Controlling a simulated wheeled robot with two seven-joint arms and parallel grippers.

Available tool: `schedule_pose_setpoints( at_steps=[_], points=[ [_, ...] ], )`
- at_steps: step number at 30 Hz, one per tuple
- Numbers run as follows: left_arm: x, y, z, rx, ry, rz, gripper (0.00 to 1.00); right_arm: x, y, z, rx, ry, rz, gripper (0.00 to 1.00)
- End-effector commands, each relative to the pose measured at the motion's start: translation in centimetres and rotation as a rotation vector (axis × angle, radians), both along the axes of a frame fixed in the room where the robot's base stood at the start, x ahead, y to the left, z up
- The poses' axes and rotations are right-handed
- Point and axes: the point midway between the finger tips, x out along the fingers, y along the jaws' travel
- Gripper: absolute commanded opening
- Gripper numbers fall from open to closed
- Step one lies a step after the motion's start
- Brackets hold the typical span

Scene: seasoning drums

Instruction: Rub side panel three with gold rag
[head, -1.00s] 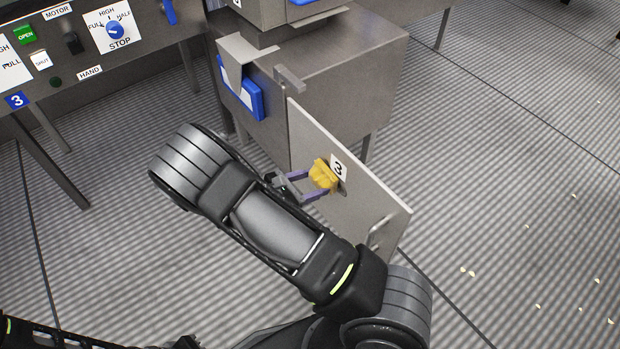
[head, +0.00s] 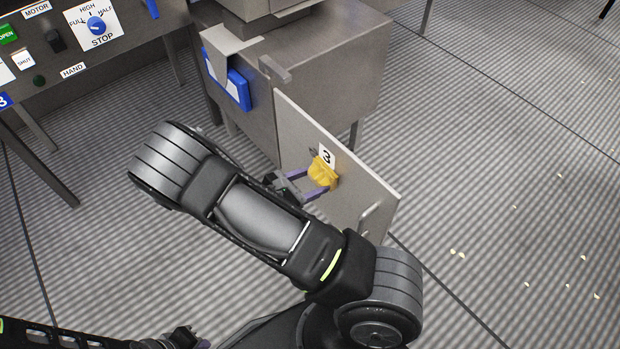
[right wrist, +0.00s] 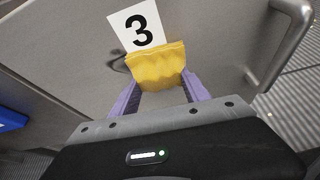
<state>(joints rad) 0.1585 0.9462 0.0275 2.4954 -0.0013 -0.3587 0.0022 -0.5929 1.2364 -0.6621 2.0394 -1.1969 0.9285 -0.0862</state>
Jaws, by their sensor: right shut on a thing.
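Side panel three is a grey metal plate (head: 352,205) standing open at an angle, with a white "3" label (head: 327,156) and a bar handle (head: 372,220). My right gripper (head: 318,183) is shut on the gold rag (head: 323,172). The rag appears to lie against the panel just below the label. In the right wrist view the gold rag (right wrist: 158,66) sits between the purple fingers, under the "3" label (right wrist: 138,26). A dark mark (right wrist: 119,63) shows left of the rag. My left gripper (head: 190,342) is barely in view at the bottom edge.
A steel housing (head: 325,75) stands behind the panel, with a blue-backed holder (head: 238,90) on its side. A control console (head: 90,50) is at the upper left. The ribbed floor on the right is clear except for small pale crumbs (head: 458,254).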

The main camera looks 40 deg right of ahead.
Motion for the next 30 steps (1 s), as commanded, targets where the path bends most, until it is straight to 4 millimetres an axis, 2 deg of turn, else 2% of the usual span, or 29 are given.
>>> schedule_pose_setpoints(
  at_steps=[7, 18, 30],
  points=[
    [0.0, 0.0, 0.2, 0.0, 0.0, 0.0, 0.0, -0.6, -0.1, 0.1, -0.002, 0.003, -0.001, 0.1],
    [0.0, 0.0, 0.9, 0.0, 0.0, 0.0, 0.0, -3.7, -0.1, 0.1, -0.003, 0.002, 0.0, 0.1],
    [0.0, 0.0, 1.0, 0.0, 0.0, 0.0, 0.0, -4.1, -0.2, 0.1, -0.001, 0.001, -0.002, 0.1]
  ],
)
